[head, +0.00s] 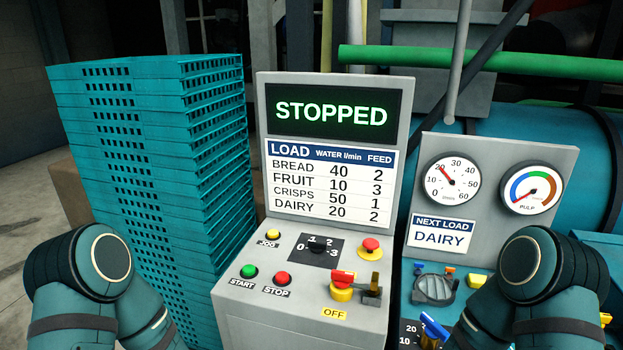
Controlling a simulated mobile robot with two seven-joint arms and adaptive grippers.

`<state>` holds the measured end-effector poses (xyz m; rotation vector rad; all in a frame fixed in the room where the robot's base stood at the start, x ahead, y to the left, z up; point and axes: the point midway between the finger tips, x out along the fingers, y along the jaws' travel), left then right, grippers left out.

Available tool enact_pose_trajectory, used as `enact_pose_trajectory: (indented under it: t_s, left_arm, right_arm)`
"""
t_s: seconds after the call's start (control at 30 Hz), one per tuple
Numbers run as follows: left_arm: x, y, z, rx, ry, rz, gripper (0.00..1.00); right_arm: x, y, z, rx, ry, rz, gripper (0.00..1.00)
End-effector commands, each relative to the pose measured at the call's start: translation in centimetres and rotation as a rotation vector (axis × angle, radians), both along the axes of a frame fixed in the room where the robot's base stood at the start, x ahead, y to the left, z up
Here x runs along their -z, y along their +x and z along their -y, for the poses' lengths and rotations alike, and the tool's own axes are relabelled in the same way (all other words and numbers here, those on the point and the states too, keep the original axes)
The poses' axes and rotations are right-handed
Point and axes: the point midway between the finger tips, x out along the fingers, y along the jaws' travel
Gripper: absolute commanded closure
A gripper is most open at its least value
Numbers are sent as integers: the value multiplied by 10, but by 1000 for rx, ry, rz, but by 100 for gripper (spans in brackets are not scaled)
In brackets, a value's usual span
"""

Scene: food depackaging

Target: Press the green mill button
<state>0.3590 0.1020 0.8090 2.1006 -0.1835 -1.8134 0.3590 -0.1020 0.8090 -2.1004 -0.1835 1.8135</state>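The green button (249,271), labelled START, is on the left of the sloped grey control console (238,305) in the head view. It looks clear, with nothing over it. The red STOP button (282,279) is just to its right, and the yellow JOG button (273,234) is above. The display (331,113) on the upright panel reads STOPPED in green. Only the upper parts of my two arms show, at the lower left and lower right. Both grippers are out of view.
The console also has a rotary selector (318,246), a red mushroom button (371,245) and a red-yellow switch (343,283) above an OFF label. A tall teal crate stack (150,170) stands close left. A gauge panel (470,180), marked NEXT LOAD DAIRY, stands right.

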Motion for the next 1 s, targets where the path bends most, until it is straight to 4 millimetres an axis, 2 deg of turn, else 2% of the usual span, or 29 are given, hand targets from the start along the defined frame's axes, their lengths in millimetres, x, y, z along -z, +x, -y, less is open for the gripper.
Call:
enact_pose_trajectory:
  t_s: [0.23,0.27,0.3,0.4,1.0]
  left_arm:
    - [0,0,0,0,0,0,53]
    - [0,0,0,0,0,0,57]
    - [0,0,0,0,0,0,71]
    - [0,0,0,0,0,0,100]
    - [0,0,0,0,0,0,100]
  right_arm:
    - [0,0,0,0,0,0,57]
    - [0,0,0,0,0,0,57]
    - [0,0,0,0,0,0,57]
    - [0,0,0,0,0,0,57]
    - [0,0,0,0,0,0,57]
